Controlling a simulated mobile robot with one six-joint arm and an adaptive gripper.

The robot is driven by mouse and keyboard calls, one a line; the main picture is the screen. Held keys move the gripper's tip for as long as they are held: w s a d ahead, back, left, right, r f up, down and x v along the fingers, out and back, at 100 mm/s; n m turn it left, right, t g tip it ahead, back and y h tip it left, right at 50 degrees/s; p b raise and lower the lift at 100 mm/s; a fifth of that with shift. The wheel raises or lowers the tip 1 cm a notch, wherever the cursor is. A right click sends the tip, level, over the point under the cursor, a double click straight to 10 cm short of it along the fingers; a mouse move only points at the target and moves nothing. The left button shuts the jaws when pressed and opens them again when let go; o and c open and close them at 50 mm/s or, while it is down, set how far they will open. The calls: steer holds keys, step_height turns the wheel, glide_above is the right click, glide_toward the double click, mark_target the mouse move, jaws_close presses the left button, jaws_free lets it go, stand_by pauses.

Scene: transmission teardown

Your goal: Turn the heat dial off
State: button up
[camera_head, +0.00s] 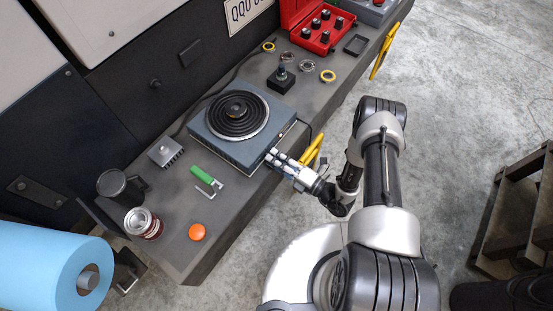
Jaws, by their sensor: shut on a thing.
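The hot plate (207,127) is a blue-grey box with a black coil burner (238,112) on top. It sits on the grey bench. A small light-coloured spot shows on the front side, just above and right of the fingers.
A green-handled tool (202,174), an orange disc (197,232), a can (143,222) and a finned metal block (165,151) lie left on the bench (235,190). Rings, a black-based part (281,80) and a red case (295,12) lie beyond the hot plate. Yellow handles (313,150) stick out at the bench front.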

steer(key=n, duration=0.6)
steer(key=shift+n, duration=0.3)
steer(key=n, duration=0.5)
steer(key=shift+r, duration=0.1)
steer(key=n, duration=0.6)
steer(key=shift+n+p, duration=0.3)
steer(key=shift+p, duration=0.05)
steer(key=n+p, duration=0.1)
steer(key=n, duration=0.4)
steer(key=shift+n, duration=0.4)
steer(key=o, duration=1.1)
steer(key=shift+s, duration=0.1)
